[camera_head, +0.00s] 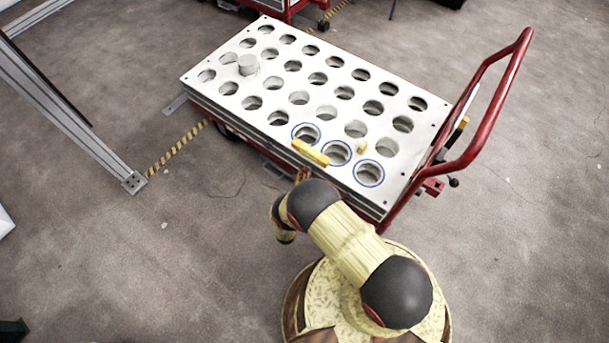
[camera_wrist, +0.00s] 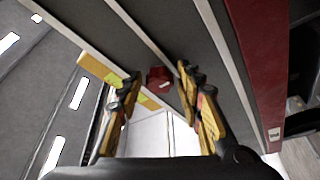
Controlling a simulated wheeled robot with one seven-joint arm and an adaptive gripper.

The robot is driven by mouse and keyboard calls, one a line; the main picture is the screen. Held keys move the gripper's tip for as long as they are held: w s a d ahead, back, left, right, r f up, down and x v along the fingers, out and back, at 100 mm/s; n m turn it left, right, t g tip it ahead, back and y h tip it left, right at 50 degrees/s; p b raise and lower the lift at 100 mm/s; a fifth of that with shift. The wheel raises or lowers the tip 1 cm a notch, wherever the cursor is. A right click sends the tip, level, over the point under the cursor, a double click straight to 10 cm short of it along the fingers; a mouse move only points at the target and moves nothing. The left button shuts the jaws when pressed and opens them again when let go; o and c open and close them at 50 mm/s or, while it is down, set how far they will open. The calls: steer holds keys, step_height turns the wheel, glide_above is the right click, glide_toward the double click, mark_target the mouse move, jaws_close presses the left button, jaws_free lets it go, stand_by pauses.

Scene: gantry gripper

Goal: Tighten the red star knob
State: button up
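My gripper (camera_wrist: 158,80) is open, its two yellow and black fingers apart in the wrist view. A small dark red part (camera_wrist: 158,76), likely the red star knob, lies beyond the fingertips and between them on a grey surface. Its star shape is not clear, and I cannot tell whether a finger touches it. In the head view my arm reaches to the near edge of the white plate (camera_head: 223,101), and the gripper is mostly hidden there. The knob cannot be made out in that view.
The plate has rows of round holes, several of them blue-ringed, and lies on a cart with a red handle (camera_head: 490,110). A yellow bar (camera_head: 310,152) sits at its near edge. A metal frame leg (camera_head: 80,120) stands at left. Open floor lies around the cart.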

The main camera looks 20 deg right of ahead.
steer(key=shift+o, duration=0.8)
steer(key=v, duration=1.2)
